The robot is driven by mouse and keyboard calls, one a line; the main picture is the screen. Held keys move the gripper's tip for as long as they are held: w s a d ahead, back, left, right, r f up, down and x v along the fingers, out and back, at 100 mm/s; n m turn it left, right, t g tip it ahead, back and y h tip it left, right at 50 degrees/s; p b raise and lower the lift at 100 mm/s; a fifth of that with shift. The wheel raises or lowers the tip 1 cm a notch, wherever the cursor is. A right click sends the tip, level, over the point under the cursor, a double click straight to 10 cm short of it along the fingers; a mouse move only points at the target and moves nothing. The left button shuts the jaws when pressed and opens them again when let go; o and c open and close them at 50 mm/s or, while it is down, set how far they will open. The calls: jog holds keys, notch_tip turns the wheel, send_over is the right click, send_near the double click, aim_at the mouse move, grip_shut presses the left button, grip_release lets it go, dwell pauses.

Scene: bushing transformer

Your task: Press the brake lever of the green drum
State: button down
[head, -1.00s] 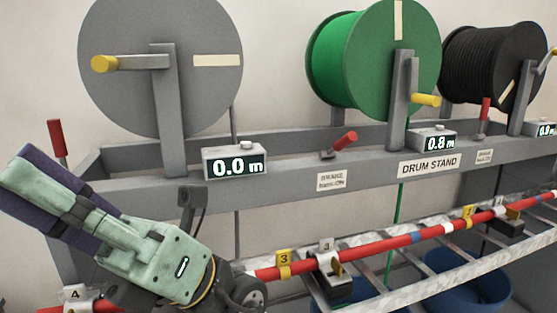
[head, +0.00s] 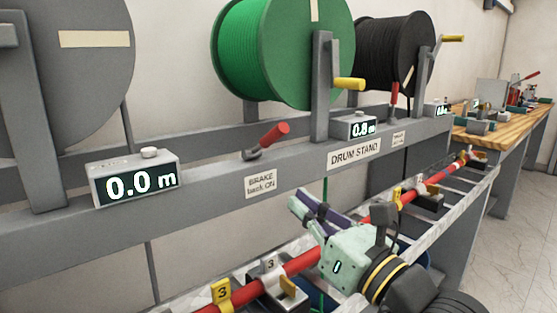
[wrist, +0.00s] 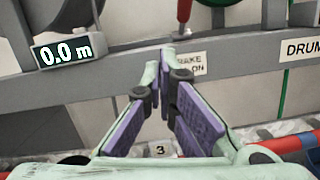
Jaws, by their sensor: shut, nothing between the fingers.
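The green drum (head: 270,50) hangs on the grey stand in the head view, with a yellow crank handle. Its brake lever (head: 270,136), with a red grip, stands on the stand rail left of the drum's upright, tilted toward the right. Its red grip also shows at the top of the wrist view (wrist: 184,10). My gripper (head: 297,203) is in front of the rail, below and to the right of the lever, apart from it. In the wrist view its fingertips (wrist: 166,52) are together and empty, below the lever and in front of the brake label.
A 0.0 m counter (head: 136,178) and a 0.8 m counter (head: 357,127) sit on the rail. A black drum (head: 395,50) with its own upright red lever (head: 393,97) stands further right. A red cable (head: 300,262) runs along the tray below. A wooden workbench (head: 510,128) is behind right.

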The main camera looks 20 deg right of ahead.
jog(key=shift+s+d+f+m+h, duration=0.15)
jog(key=shift+d+m+h, duration=0.1)
jog(key=shift+d+h, duration=0.3)
jog(key=shift+d+f+m+h, duration=0.15)
jog(key=shift+d+m+h, duration=0.15)
jog(key=shift+d, duration=0.35)
jog(key=p, duration=0.3)
send_near(265, 146)
notch_tip(265, 146, down, 2)
jog(key=w, duration=0.2)
jog(key=shift+w+a+r+p, duration=0.2)
jog(key=shift+w+r+p, duration=0.2)
jog(key=shift+w+r, duration=0.2)
jog(key=shift+w+a+r+p, duration=0.2)
jog(key=shift+w+r+p, duration=0.15)
jog(key=shift+w+r, duration=0.3)
jog(key=shift+r, duration=0.1)
